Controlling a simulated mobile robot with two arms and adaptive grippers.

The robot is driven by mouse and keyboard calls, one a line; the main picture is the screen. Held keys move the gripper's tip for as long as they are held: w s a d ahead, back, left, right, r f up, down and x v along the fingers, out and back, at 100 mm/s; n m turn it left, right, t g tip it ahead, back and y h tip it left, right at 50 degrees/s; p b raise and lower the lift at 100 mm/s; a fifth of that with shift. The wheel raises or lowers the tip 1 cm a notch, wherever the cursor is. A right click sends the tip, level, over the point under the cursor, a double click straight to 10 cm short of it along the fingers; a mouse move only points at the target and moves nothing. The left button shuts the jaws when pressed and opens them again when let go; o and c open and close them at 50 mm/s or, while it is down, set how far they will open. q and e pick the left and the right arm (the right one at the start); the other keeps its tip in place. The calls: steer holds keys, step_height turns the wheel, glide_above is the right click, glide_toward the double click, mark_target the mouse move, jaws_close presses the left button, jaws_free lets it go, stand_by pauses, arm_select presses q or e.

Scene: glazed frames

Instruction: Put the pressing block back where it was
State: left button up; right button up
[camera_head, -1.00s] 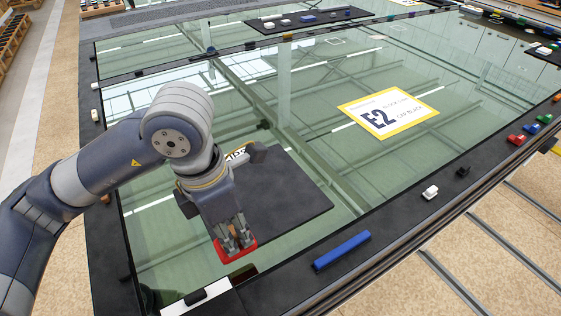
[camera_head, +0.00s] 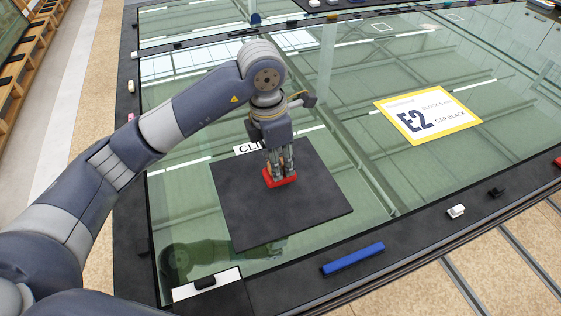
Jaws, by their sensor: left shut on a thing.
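My left gripper (camera_head: 281,168) points down and is shut on a red block (camera_head: 279,180), which I take to be the pressing block. The gripper and block are over the upper middle of a dark square mat (camera_head: 290,215) that lies on the glazed pane. I cannot tell whether the block touches the mat. The fingers hide part of the block's top. My right gripper is not in view.
A blue bar (camera_head: 353,258) lies on the dark frame at the front. A black piece on a white strip (camera_head: 205,283) is at lower left. A yellow-edged E2 card (camera_head: 428,115) lies on the glass, with clear glass around it. A white clip (camera_head: 456,211) sits on the frame.

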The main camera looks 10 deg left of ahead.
arm_select(q)
steer(key=shift+w, duration=0.35)
steer(key=shift+w+f, duration=0.1)
steer(key=shift+f, duration=0.05)
step_height(320, 180, down, 2)
steer(key=shift+f+p, duration=0.1)
steer(key=shift+p, duration=0.75)
steer(key=shift+f, duration=0.55)
steer(key=shift+f, duration=0.1)
steer(key=shift+f, duration=0.15)
steer(key=o, duration=0.9)
steer(key=shift+o, duration=0.7)
